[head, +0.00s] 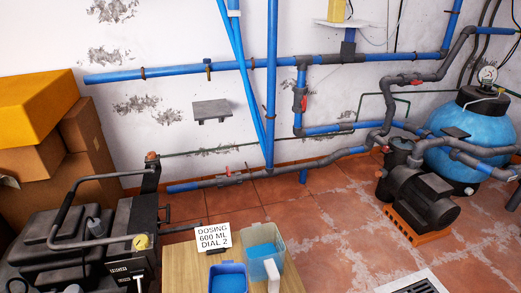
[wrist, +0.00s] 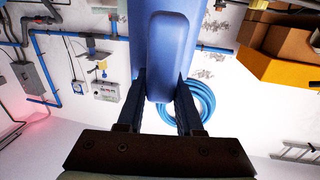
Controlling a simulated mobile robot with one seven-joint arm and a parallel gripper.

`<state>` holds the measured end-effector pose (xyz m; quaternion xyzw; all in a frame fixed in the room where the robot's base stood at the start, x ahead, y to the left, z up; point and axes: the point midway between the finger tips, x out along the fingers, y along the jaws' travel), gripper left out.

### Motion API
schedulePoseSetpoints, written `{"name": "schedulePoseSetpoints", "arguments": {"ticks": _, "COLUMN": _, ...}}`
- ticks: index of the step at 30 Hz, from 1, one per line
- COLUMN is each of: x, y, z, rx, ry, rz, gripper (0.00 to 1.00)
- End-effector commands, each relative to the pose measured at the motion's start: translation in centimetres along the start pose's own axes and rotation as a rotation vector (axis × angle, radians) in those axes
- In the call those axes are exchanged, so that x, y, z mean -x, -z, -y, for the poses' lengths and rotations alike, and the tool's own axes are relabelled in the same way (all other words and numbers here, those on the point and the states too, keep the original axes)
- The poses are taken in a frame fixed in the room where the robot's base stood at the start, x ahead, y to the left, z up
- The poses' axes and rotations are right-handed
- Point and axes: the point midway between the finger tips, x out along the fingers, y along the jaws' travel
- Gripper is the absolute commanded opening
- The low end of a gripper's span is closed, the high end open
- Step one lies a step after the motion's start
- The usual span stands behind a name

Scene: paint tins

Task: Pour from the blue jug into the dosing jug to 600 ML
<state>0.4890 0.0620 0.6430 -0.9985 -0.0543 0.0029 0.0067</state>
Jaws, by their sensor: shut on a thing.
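In the head view the blue jug (head: 228,268) shows at the bottom edge, open at the top with blue liquid in it; its lower part is cut off. Just right of it stands the dosing jug (head: 279,240), pale and see-through with a white handle. Blue shows inside it, but no scale is readable. In the wrist view my gripper (wrist: 161,90) is shut on the handle of the blue jug (wrist: 180,30), one finger on each side. The jug fills the top middle. My gripper is out of the head view.
A wooden table (head: 182,270) bears the dosing jug and a white card (head: 213,238) reading "DOSING 600 ML DIAL 2". Black machinery (head: 85,240) stands close on the left. A pump (head: 422,198) and blue tank (head: 465,145) stand at right. Tiled floor between is clear.

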Motion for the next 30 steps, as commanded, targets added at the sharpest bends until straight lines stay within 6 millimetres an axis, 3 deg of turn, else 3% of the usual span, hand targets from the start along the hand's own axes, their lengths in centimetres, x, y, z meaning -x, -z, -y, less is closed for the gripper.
{"name": "schedulePoseSetpoints", "arguments": {"ticks": 3, "x": 2.6, "y": 0.8, "z": -2.5, "rx": 0.004, "ry": -0.049, "rz": -0.008, "gripper": 0.00}}
{"name": "schedulePoseSetpoints", "arguments": {"ticks": 11, "x": 6.4, "y": 2.0, "z": -5.9, "rx": 0.015, "ry": -0.117, "rz": -0.012, "gripper": 0.00}}
{"name": "schedulePoseSetpoints", "arguments": {"ticks": 23, "x": 6.3, "y": 7.3, "z": -5.8, "rx": 0.015, "ry": -0.122, "rz": -0.010, "gripper": 0.00}}
{"name": "schedulePoseSetpoints", "arguments": {"ticks": 30, "x": 6.5, "y": 11.3, "z": -5.8, "rx": 0.016, "ry": -0.127, "rz": -0.009, "gripper": 0.00}}
